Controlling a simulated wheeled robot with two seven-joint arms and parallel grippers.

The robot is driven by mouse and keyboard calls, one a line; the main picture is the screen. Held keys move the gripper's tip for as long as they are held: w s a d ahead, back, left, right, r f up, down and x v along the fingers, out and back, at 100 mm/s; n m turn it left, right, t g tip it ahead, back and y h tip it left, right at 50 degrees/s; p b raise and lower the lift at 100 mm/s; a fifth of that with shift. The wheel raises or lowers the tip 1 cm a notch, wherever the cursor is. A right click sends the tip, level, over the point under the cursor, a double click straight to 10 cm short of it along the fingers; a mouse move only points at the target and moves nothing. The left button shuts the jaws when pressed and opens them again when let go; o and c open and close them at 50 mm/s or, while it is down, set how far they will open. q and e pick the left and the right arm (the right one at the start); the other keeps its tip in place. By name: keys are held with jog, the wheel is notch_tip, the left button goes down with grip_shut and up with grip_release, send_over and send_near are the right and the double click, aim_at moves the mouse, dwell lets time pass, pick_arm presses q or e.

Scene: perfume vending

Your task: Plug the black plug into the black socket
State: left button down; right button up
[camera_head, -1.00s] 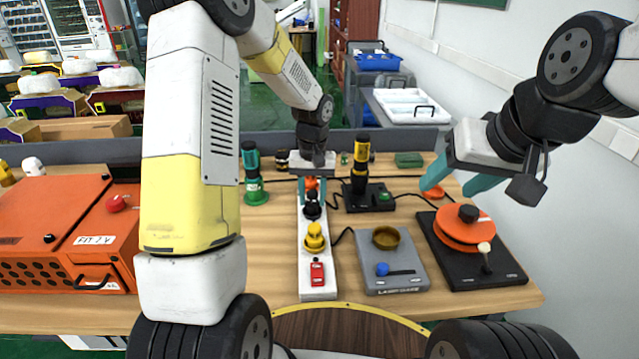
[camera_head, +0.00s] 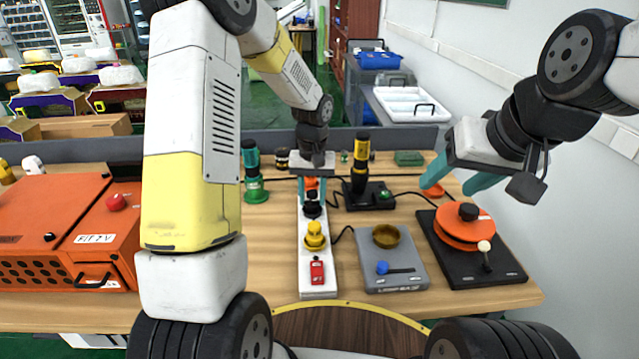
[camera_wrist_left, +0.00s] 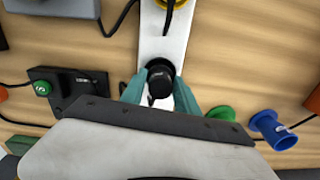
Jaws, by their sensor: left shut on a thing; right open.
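The white power strip (camera_head: 318,272) runs away from me along the middle of the table. The black plug (camera_wrist_left: 160,78) is between the two teal fingertips of my left gripper (camera_wrist_left: 160,88), which is shut on it. In the head view, the left gripper (camera_head: 312,190) points down over the far part of the strip. The black plug (camera_head: 312,200) is over or at the black socket there. The socket itself is hidden, so I cannot tell whether the plug is seated. My right gripper (camera_head: 452,183) is open and empty above the table's right side.
On the strip, a yellow plug (camera_head: 315,237) and a red switch (camera_head: 317,270) lie nearer me. A grey device with a brass bowl (camera_head: 386,238), a black-based orange disc device (camera_head: 466,228), a yellow-black lamp (camera_head: 360,160) and a green bottle (camera_head: 253,175) stand around. An orange box (camera_head: 60,230) fills the left.

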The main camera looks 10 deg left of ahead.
dwell(0.4)
pick_arm(q)
jog(key=shift+c, duration=1.8)
grip_release()
jog(key=shift+r, duration=3.45)
grip_shut()
